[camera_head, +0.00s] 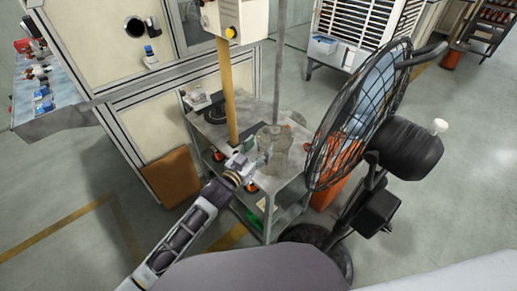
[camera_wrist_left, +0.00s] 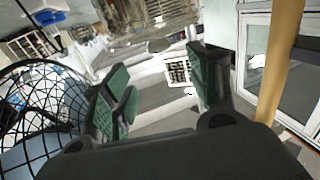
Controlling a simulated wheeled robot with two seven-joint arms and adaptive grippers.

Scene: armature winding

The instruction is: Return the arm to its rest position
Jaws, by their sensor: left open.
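My left arm reaches in from the lower left in the head view, and its gripper (camera_head: 258,160) is over the near side of the grey metal cart (camera_head: 276,184). The left wrist view shows the two green-padded fingers (camera_wrist_left: 160,85) spread apart with nothing between them. A greyish, partly see-through round object (camera_head: 273,138) stands on the cart just beyond the gripper. A shiny clear-looking thing (camera_wrist_left: 150,14) shows beyond the fingertips at the top of the left wrist view. My right gripper is in neither view.
A black floor fan (camera_head: 350,125) stands close right of the cart. A yellow post (camera_head: 228,92) with a control box (camera_head: 236,16) rises beside the gripper. A cream machine cabinet (camera_head: 150,120) is at left. Open floor lies at the lower left and far right.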

